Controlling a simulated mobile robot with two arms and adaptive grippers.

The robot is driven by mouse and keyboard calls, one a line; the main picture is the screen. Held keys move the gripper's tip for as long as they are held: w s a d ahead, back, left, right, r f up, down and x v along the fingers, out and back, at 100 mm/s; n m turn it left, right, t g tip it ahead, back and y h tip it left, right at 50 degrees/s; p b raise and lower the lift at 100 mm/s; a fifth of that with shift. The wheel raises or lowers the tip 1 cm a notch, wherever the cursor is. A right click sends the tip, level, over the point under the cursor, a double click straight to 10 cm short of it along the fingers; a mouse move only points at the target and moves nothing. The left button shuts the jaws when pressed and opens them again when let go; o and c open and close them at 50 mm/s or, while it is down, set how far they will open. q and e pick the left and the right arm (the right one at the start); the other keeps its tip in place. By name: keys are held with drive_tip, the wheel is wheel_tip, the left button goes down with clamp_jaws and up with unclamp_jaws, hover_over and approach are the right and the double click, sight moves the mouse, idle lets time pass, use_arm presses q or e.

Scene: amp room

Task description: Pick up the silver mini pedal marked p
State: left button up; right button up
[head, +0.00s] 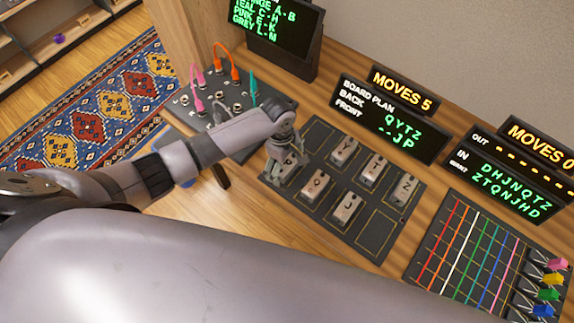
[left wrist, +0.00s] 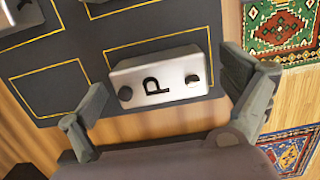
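In the head view the P pedal (head: 284,175) is partly hidden under my left gripper (head: 288,152). In the left wrist view my left gripper (left wrist: 165,92) is open, with one finger near each end of the pedal. A gap shows between the fingers and the pedal, and the gripper appears above it. My right gripper is not in view.
Silver pedals Q (head: 314,186), J (head: 347,209), Y (head: 344,150), T (head: 373,168) and Z (head: 404,188) share the board. Behind is the board plan display (head: 390,118). A panel with cables (head: 236,95) stands left, a coloured line grid (head: 465,248) right.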

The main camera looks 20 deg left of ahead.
use_arm(q)
drive_tip(key=c, duration=1.3)
drive_tip(key=shift+c, duration=0.2)
drive_tip(key=shift+r, duration=0.15)
